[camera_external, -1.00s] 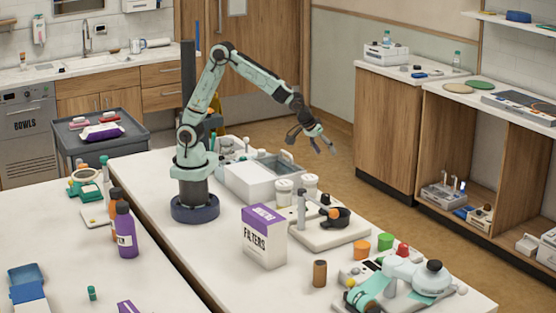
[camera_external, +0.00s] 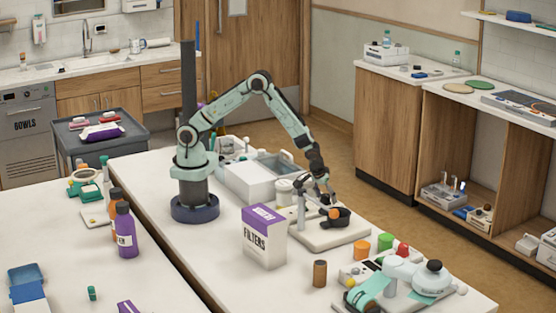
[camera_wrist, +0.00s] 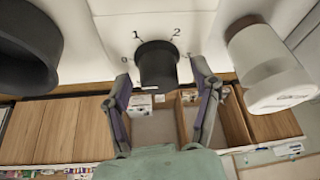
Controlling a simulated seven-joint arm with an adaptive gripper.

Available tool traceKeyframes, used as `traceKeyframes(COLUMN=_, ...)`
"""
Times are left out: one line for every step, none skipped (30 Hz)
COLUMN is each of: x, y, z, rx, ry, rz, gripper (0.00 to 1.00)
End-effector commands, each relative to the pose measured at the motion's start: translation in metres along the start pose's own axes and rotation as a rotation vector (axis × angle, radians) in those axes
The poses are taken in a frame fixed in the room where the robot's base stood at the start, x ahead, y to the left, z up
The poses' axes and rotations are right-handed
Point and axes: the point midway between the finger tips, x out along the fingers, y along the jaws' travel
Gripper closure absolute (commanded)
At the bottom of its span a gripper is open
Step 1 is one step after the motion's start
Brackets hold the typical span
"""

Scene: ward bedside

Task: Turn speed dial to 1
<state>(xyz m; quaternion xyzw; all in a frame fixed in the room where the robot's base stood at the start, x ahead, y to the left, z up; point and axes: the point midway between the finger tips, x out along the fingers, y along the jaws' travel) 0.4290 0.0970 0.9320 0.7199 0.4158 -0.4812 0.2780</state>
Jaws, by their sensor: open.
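The speed dial (camera_wrist: 157,66) is a black round knob on a white panel in the wrist view, with the marks 0, 1 and 2 around it. The 0 is at its left, the 1 at its upper left and the 2 at its upper right. I cannot make out a pointer on the knob. My gripper (camera_wrist: 160,72) is open, with one fingertip on each side of the dial and gaps visible between. In the external view my gripper (camera_external: 318,194) hangs down over the white device (camera_external: 318,237); the dial cannot be made out there.
In the wrist view a black bowl (camera_wrist: 25,50) is close at the left and a white cylinder (camera_wrist: 262,70) close at the right.

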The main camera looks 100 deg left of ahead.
Motion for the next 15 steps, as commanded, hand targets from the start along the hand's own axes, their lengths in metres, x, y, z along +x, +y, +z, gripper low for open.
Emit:
traceKeyframes(x=-0.0002, y=0.0, z=-0.0001, rx=0.0, ry=0.0, rz=0.0, gripper=0.38)
traceKeyframes(x=-0.0003, y=0.0, z=-0.0001, rx=0.0, ry=0.0, rz=0.0, gripper=0.38)
traceKeyframes(x=-0.0003, y=0.0, z=-0.0001, rx=0.0, ry=0.0, rz=0.0, gripper=0.44)
traceKeyframes(x=-0.0004, y=0.0, z=-0.0001, rx=0.0, ry=0.0, rz=0.0, gripper=0.54)
traceKeyframes(x=-0.0004, y=0.0, z=-0.0001, rx=0.0, ry=0.0, rz=0.0, gripper=0.63)
traceKeyframes(x=-0.0004, y=0.0, z=-0.0001, rx=0.0, ry=0.0, rz=0.0, gripper=0.76)
traceKeyframes(x=-0.0005, y=0.0, z=-0.0002, rx=0.0, ry=0.0, rz=0.0, gripper=0.85)
traceKeyframes(x=-0.0005, y=-0.0001, z=-0.0001, rx=0.0, ry=0.0, rz=0.0, gripper=0.95)
traceKeyframes(x=-0.0005, y=-0.0001, z=-0.0001, rx=0.0, ry=0.0, rz=0.0, gripper=1.0)
traceKeyframes(x=-0.0005, y=-0.0001, z=-0.0001, rx=0.0, ry=0.0, rz=0.0, gripper=1.0)
traceKeyframes(x=-0.0005, y=-0.0001, z=-0.0001, rx=0.0, ry=0.0, rz=0.0, gripper=1.0)
traceKeyframes(x=-0.0004, y=-0.0001, z=-0.0001, rx=0.0, ry=0.0, rz=0.0, gripper=1.0)
traceKeyframes(x=-0.0005, y=-0.0001, z=-0.0001, rx=0.001, ry=0.0, rz=0.0, gripper=1.0)
traceKeyframes(x=-0.0004, y=-0.0001, z=-0.0001, rx=0.001, ry=0.0, rz=0.001, gripper=1.0)
traceKeyframes(x=-0.0004, y=-0.0001, z=-0.0001, rx=0.004, ry=0.0, rz=0.002, gripper=1.0)
